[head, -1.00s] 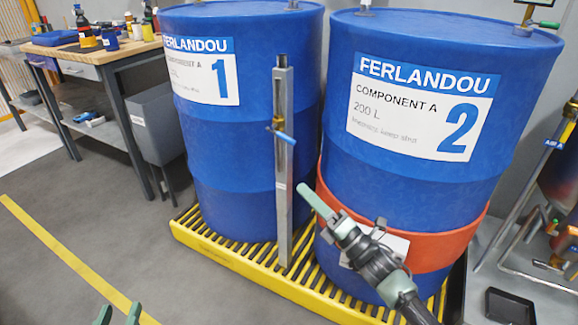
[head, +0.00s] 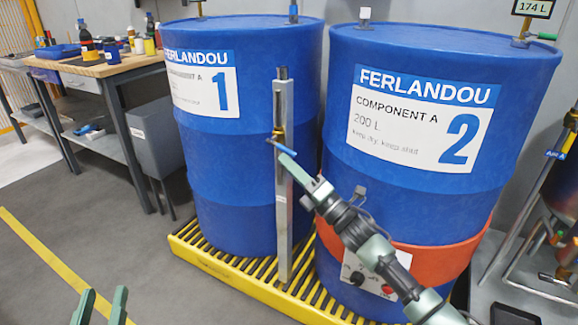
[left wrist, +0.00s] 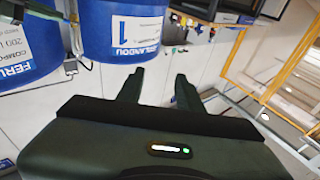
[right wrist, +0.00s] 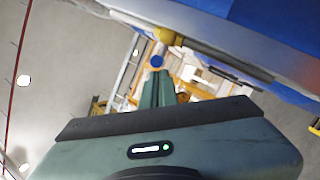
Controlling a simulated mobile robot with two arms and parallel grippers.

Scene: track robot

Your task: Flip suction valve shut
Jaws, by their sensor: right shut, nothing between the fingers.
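The suction valve is a brass body (head: 279,133) on a grey upright post between the two blue drums. Its blue lever (head: 284,149) points right and slightly down in the head view. My right gripper (head: 299,163) is shut and empty, its fingertips at the lever's free end. In the right wrist view the blue lever end (right wrist: 157,61) shows just beyond the shut fingertips (right wrist: 157,76), with the brass valve (right wrist: 165,37) behind; contact cannot be told. My left gripper (head: 103,306) is low at the bottom left, open and empty; its spread fingers show in the left wrist view (left wrist: 158,88).
Drum 1 (head: 225,140) and drum 2 (head: 430,210) stand on a yellow slatted pallet (head: 222,262), close around the post (head: 283,205). An orange band (head: 455,250) wraps drum 2. A workbench (head: 120,65) stands at the back left.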

